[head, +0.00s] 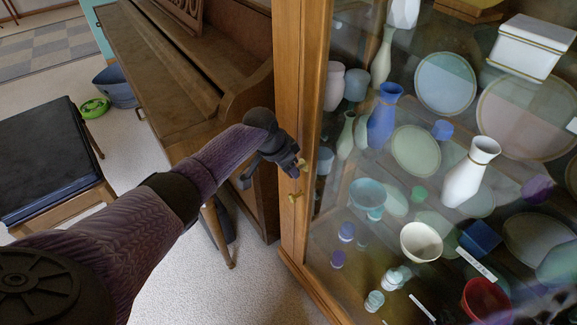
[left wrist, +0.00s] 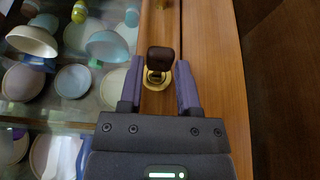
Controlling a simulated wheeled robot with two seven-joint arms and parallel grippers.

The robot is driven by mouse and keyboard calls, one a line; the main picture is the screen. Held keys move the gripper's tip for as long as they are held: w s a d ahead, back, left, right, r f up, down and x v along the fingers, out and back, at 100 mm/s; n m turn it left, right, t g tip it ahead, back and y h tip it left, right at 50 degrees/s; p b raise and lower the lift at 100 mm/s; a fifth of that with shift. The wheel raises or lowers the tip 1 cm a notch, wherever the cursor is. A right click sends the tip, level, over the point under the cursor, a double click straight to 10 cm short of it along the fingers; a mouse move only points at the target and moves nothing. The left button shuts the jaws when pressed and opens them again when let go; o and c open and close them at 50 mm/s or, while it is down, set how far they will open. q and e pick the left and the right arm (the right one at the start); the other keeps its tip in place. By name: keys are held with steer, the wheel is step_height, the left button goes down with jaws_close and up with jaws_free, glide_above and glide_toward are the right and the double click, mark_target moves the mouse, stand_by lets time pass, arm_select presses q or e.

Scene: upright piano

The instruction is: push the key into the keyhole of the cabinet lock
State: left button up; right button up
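The key (left wrist: 160,60) has a dark brown head and sits at the brass lock plate (left wrist: 157,83) on the wooden frame of the cabinet (head: 291,100). How deep it is in the keyhole I cannot tell. My left gripper (head: 294,165) is at the cabinet's door frame in the head view. In the left wrist view its two fingers (left wrist: 158,85) stand on either side of the key, open, with a gap showing on both sides. A bit of brass (head: 303,163) shows beside the fingers in the head view, where the key itself is mostly hidden. My right gripper is not in view.
A brass knob (head: 294,196) sticks out of the frame just below my left gripper. Glass panes with vases and bowls fill the right side. The upright piano (head: 170,70) stands left of the cabinet, with a black-topped bench (head: 45,160) further left.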

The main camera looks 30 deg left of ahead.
arm_select(q)
steer(key=o, duration=0.4)
steer(key=p+v, duration=0.6)
steer(key=v, duration=0.4)
steer(key=shift+p, duration=0.4)
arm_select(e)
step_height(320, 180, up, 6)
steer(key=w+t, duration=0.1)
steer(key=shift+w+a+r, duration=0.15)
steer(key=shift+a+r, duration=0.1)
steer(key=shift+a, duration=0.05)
